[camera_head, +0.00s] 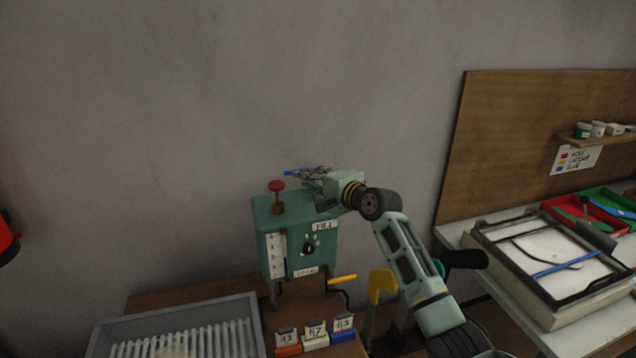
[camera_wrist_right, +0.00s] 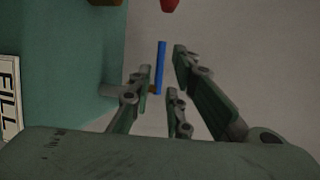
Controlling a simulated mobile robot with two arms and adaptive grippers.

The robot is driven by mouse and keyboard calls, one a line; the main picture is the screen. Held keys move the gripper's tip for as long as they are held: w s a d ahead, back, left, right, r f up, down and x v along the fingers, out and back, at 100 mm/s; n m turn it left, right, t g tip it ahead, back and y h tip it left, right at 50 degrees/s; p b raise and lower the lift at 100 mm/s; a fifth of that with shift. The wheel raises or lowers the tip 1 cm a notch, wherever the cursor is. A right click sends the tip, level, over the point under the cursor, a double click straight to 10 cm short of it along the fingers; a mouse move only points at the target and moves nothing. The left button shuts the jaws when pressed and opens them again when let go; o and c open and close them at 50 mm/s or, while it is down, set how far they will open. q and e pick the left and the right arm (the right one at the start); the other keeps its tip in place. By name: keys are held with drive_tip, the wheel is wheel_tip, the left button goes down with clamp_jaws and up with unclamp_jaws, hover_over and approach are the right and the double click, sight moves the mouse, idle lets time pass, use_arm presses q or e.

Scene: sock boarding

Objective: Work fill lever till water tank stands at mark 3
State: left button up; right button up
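The green tank box (camera_head: 262,214) stands on a brown bench against the wall, with a white numbered gauge strip (camera_head: 275,256) on its front. The water level on the gauge is too small to read surely. A FILL label (camera_head: 323,226) sits at its upper right; it also shows in the right wrist view (camera_wrist_right: 9,97). The blue-handled fill lever (camera_wrist_right: 160,67) sticks out at the box's side. My right gripper (camera_head: 302,173) is over the box top; in the wrist view its fingers are apart with the blue handle between and beyond them. Contact is not visible. My left gripper is out of view.
A red knob (camera_head: 277,185) stands on the box top. A yellow-handled crank (camera_head: 342,279) juts out at its lower right. A grey ribbed tray (camera_head: 238,310) and several small labelled blocks (camera_head: 316,331) lie in front. A right-hand table holds a framed board (camera_head: 490,222) and bins.

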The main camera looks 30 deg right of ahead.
drive_tip(key=shift+v, duration=1.65)
